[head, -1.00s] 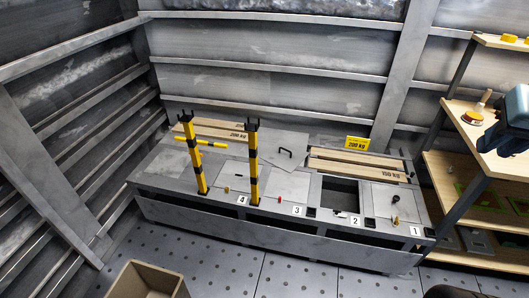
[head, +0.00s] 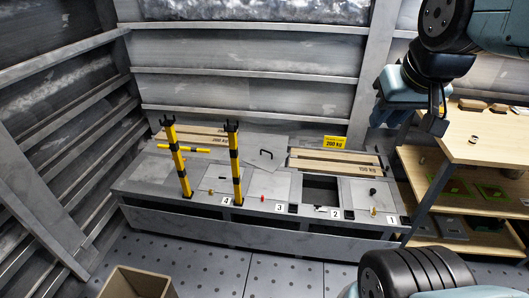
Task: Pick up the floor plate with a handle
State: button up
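The grey floor plate (head: 259,162) with a black bar handle (head: 266,154) lies askew on top of the long grey raised deck, behind the hatch marked 3. It sits left and behind the dark open hatch (head: 320,188) marked 2. My gripper (head: 436,123) hangs at the upper right, beside the wooden shelf and well to the right of the plate. Its dark fingers are seen from the side, so I cannot tell whether they are open. I see nothing held in it.
Two black-and-yellow posts (head: 236,165) stand upright on the deck left of the plate. Wooden beams (head: 336,163) with a yellow 200 kg sign (head: 334,142) lie right of it. A wooden shelf (head: 490,140) stands at right. An open box (head: 135,283) is at the lower left.

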aim_at(269, 158)
jog(key=z, duration=0.05)
jog(key=i, duration=1)
jog(key=u, duration=0.05)
